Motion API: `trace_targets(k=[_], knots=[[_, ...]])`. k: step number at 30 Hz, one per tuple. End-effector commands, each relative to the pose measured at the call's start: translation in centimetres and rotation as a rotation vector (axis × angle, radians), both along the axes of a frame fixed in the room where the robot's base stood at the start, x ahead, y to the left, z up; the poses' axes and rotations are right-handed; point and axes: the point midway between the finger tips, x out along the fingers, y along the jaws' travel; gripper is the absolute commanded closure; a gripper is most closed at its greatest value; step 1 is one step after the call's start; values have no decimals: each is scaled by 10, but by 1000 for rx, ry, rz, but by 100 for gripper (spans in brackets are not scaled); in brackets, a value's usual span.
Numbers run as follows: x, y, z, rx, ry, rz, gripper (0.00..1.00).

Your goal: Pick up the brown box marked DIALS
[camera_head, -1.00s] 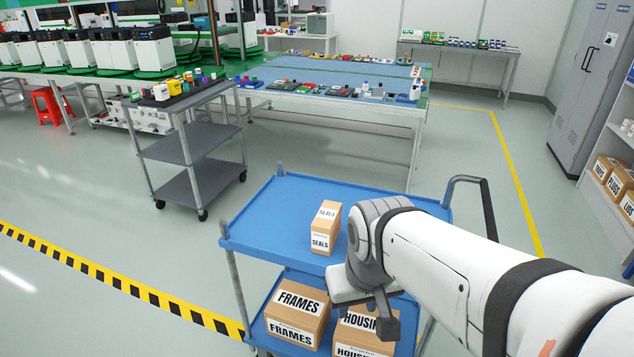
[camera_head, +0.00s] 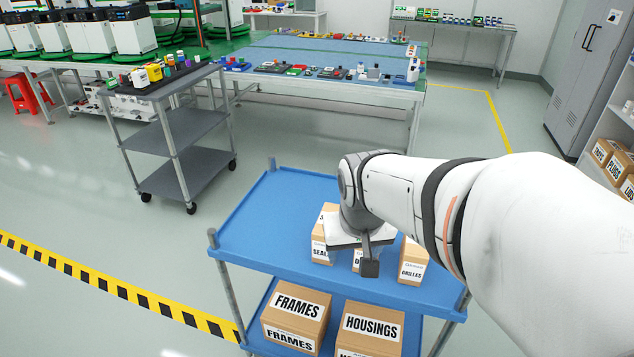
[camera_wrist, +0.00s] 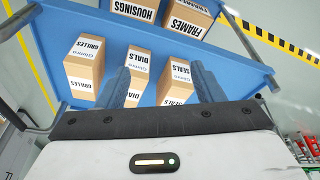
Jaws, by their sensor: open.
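The brown DIALS box (camera_wrist: 138,66) stands on the blue top shelf of a cart, between two other boxes. In the wrist view my gripper (camera_wrist: 160,85) is open, with one finger on each side of the DIALS box's line and the box beyond and between them. In the head view my gripper (camera_head: 369,262) is above the cart top and hides most of the DIALS box (camera_head: 357,262). I cannot tell whether the fingers touch any box.
The SEALS box (camera_head: 320,250) stands close on one side and the GRILLES box (camera_head: 412,264) on the other. The FRAMES box (camera_head: 295,315) and HOUSINGS box (camera_head: 370,328) sit on the lower shelf. The blue cart top (camera_head: 255,230) is clear at left.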

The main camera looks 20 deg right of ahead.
Motion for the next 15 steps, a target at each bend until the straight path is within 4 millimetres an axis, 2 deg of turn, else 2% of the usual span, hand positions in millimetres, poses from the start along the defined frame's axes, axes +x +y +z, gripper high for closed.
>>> trace_targets(k=[1,3,6,10,15], knots=[[19,-14,-13,-8,-6,-68,35],[45,-33,-23,-17,-31,-164,29],[77,-58,-38,-25,-68,-283,24],[107,-84,-54,-27,-106,-392,24],[124,-99,-67,-25,-131,-453,24]])
